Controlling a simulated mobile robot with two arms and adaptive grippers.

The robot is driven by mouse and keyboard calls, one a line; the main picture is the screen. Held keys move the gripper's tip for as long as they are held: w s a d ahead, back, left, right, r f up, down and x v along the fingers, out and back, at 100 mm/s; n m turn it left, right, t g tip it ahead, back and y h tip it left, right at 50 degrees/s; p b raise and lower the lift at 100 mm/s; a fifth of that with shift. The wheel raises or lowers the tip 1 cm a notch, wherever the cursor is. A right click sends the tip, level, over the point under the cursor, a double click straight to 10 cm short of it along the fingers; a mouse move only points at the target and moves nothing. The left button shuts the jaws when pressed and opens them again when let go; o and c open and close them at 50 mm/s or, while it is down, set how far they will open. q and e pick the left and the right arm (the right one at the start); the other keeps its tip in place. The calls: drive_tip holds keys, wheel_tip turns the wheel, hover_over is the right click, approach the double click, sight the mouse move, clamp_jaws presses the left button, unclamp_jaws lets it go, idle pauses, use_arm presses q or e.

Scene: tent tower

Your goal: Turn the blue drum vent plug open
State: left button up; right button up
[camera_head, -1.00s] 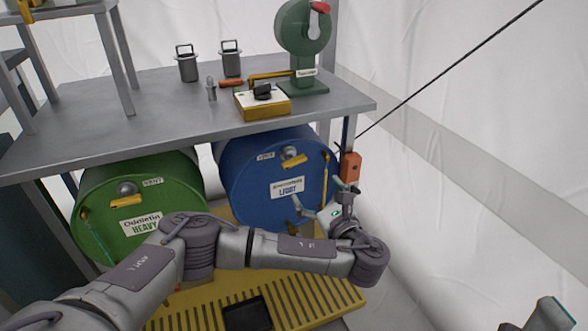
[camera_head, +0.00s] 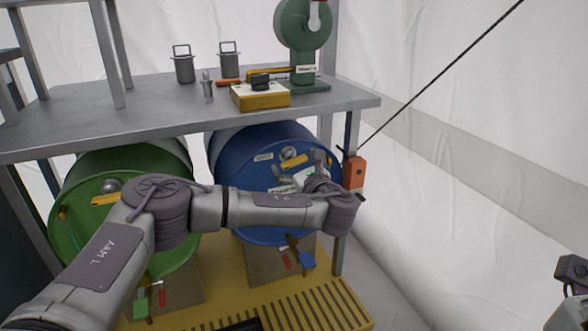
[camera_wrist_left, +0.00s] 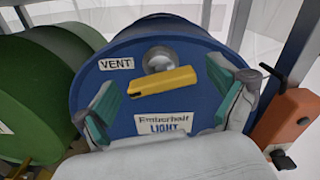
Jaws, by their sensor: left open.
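The blue drum (camera_head: 236,165) lies on its side under the bench, its round end facing me. Its vent plug (camera_head: 293,161) has a yellow lever on a silver boss, high on that end beside a VENT label. In the left wrist view the yellow lever (camera_wrist_left: 163,80) slants slightly, its right end higher. My left gripper (camera_wrist_left: 166,95) is open, with a teal-padded finger on each side of the lever, apart from it. In the head view the left gripper (camera_head: 312,170) is just below right of the plug, partly hidden by its wrist. Part of my right gripper (camera_head: 572,275) shows at the right edge.
A green drum (camera_head: 75,225) lies to the left. An orange box (camera_head: 354,172) hangs on the bench leg, close right of my left gripper. The bench top (camera_head: 150,105) is above the drums. Lower taps (camera_head: 300,255) stick out over the yellow slatted platform (camera_head: 215,290).

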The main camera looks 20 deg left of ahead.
use_arm(q)
drive_tip(key=shift+w+a, duration=0.25)
drive_tip(key=shift+a, duration=0.05)
drive_tip(key=c, duration=1.2)
drive_tip(key=shift+o, duration=0.2)
